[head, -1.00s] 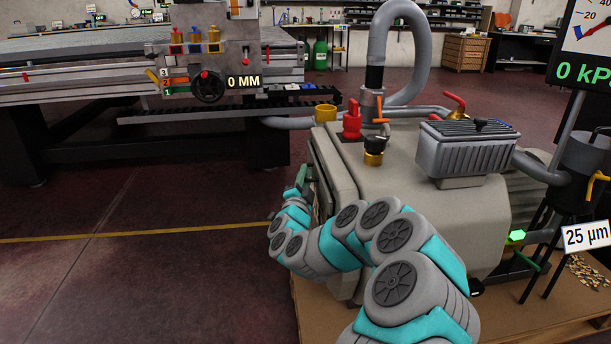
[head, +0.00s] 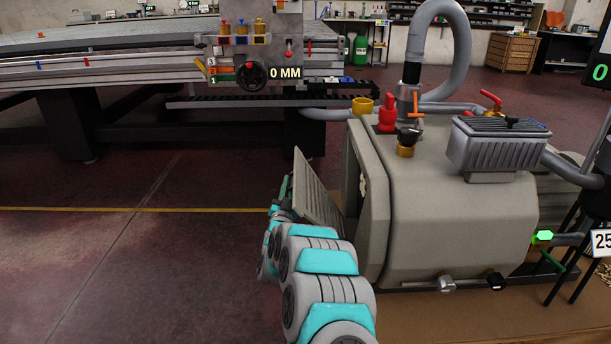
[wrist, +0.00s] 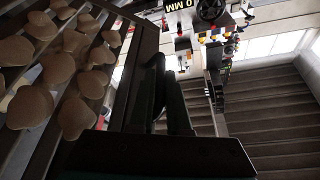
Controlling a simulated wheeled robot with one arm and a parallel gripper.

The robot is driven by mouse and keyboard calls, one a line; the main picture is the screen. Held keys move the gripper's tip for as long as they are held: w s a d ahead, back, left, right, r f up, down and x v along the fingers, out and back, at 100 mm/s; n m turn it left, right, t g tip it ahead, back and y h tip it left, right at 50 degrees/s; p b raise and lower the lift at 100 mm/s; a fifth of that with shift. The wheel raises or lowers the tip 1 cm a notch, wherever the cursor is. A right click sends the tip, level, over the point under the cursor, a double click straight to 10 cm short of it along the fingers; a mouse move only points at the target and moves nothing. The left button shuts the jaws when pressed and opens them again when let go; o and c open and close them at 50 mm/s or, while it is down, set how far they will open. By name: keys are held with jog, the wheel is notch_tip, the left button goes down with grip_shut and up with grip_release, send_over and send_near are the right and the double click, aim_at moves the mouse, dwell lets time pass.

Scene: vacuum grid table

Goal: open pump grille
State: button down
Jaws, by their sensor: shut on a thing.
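The pump (head: 445,215) is a large beige-grey housing at the right of the head view. Its grille (head: 318,192) is a slatted grey panel, swung out at an angle from the left end of the pump, with a gap between them. My gripper (head: 284,190) is at the panel's outer left edge, mostly hidden behind my arm and the panel. In the wrist view the dark fingers (wrist: 170,95) are close together and shut on the grille's edge. Beside them at left is a slatted surface with several brown rounded pieces (wrist: 75,60); I cannot tell which side of the grille this is.
The pump stands on a brown board (head: 440,325). Hoses, a red valve (head: 387,115) and a ribbed filter box (head: 497,145) sit on top. The grid table (head: 90,75) with its control panel is behind at left. The floor left of the grille is clear.

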jog(key=a+f+n+y, duration=0.3)
jog(key=a+f+n, duration=0.1)
jog(key=f, duration=0.6)
jog(key=a+f+n+y, duration=0.2)
jog(key=a+f+n, duration=0.3)
jog(key=f, duration=0.5)
jog(key=shift+n+y, duration=0.4)
jog(key=shift+n, duration=0.6)
jog(key=c, duration=1.2)
grip_release()
jog(key=shift+o, duration=0.2)
jog(key=a+v, duration=0.1)
jog(key=v, duration=0.6)
jog(key=shift+s+d+f+p, duration=0.2)
jog(key=shift+s+d+p, duration=0.2)
jog(key=shift+d, duration=0.15)
